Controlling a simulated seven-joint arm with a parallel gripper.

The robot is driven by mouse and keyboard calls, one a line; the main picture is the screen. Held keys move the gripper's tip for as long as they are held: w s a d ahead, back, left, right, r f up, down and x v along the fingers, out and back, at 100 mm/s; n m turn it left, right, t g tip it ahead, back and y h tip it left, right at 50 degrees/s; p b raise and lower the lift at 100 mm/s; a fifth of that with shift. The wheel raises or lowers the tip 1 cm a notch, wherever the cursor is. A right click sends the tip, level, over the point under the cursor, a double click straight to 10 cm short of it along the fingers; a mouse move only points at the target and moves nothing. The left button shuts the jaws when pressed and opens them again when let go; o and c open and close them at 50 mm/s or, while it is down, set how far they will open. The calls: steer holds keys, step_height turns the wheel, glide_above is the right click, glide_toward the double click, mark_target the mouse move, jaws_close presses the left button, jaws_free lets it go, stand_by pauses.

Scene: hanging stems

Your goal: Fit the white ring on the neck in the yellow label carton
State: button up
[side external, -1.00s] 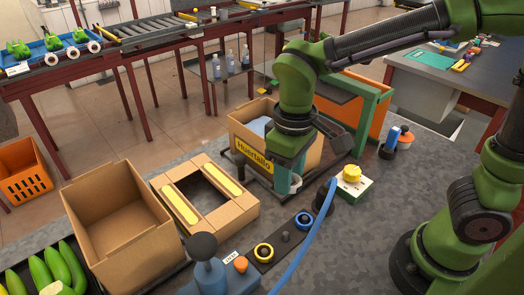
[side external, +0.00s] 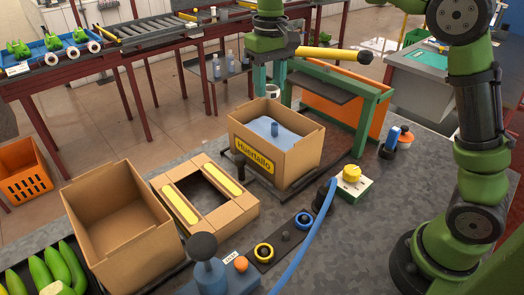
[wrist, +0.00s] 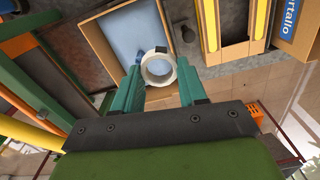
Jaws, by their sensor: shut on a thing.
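The carton (side external: 300,158) with the yellow label (side external: 255,156) stands open on the table, holding a pale blue filling. A short dark blue neck (side external: 275,129) stands upright from the filling. My gripper (side external: 272,87) is shut on the white ring (side external: 272,92), high above the carton's back edge and apart from the neck. In the wrist view the ring (wrist: 146,71) sits between the two green fingertips, its hole facing the camera. A small blue piece that looks like the neck (wrist: 109,58) shows left of the ring in that view.
An empty carton (side external: 95,225) and a cardboard frame (side external: 228,214) stand left of the labelled carton. A green-framed stand (side external: 365,125) rises behind right.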

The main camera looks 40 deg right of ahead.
steer(key=m, duration=0.2)
glide_above(274, 123)
steer(key=f, duration=0.1)
steer(key=shift+n, duration=0.3)
steer(key=shift+f, duration=7.1)
steer(key=shift+f, duration=0.6)
steer(key=o, duration=1.7)
steer(key=shift+r, duration=0.15)
steer(key=shift+r, duration=1.4)
